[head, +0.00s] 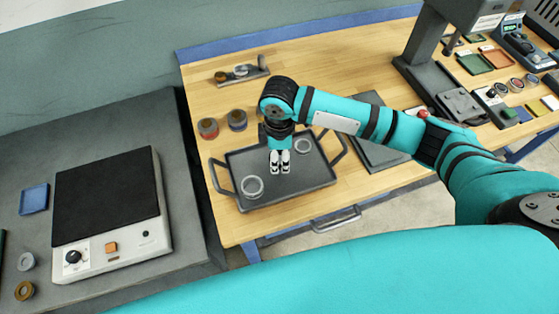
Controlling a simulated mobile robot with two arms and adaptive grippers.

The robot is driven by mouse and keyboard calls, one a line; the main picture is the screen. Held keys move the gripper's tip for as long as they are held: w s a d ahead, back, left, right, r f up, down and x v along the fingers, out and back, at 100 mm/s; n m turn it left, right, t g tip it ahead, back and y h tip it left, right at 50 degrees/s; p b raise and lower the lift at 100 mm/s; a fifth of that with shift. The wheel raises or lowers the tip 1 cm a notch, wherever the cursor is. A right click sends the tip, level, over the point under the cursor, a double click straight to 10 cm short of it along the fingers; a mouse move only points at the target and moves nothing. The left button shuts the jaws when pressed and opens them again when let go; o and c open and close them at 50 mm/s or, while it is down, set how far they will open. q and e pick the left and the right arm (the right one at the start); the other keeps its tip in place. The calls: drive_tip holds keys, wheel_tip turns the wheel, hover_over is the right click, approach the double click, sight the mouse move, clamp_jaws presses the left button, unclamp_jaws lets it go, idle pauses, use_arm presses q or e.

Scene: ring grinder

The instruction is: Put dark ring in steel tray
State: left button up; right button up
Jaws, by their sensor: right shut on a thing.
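The steel tray (314,183) is dark grey, with raised handles, and sits on the wooden table. My right gripper (279,170) points down over the middle of the tray, between these rings. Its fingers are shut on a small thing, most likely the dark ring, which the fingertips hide. I cannot tell whether it touches the tray floor. My left gripper is not in view.
A grey plate (374,155) lies right of the tray. A grinder-like machine (440,85) stands at the right. A scale-like device (110,210) occupies the left bench.

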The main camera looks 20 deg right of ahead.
wheel_tip(320, 180, down, 3)
drive_tip(key=shift+f+p, duration=0.15)
drive_tip(key=shift+p, duration=0.15)
drive_tip(key=shift+f, duration=0.2)
drive_tip(key=shift+f, duration=0.15)
drive_tip(key=o, duration=1.2)
drive_tip(key=shift+o, duration=0.2)
wheel_tip(320, 180, up, 12)
drive_tip(key=b, duration=0.2)
drive_tip(key=shift+r, duration=0.2)
